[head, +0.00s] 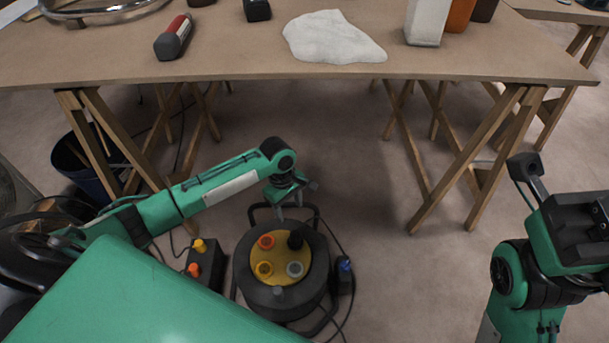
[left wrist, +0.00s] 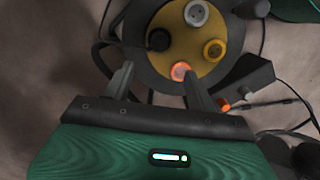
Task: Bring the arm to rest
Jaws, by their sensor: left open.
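My left arm reaches in from the left, and its open gripper (head: 290,195) hangs above the far edge of a black cable reel on the floor. In the left wrist view the two fingers of the left gripper (left wrist: 158,85) are apart with nothing held between them. The cable reel (head: 262,294) has a yellow face with several round sockets, one of them orange, and it shows below the fingers in the left wrist view (left wrist: 215,70). My right arm shows at the right edge of the head view; its fingertips are not clearly visible.
A trestle table (head: 230,62) stands ahead, bearing a white cloth (head: 330,38), a red and grey tool (head: 174,38) and containers. A small black box with coloured knobs (head: 205,266) sits beside the reel. Cables lie around it.

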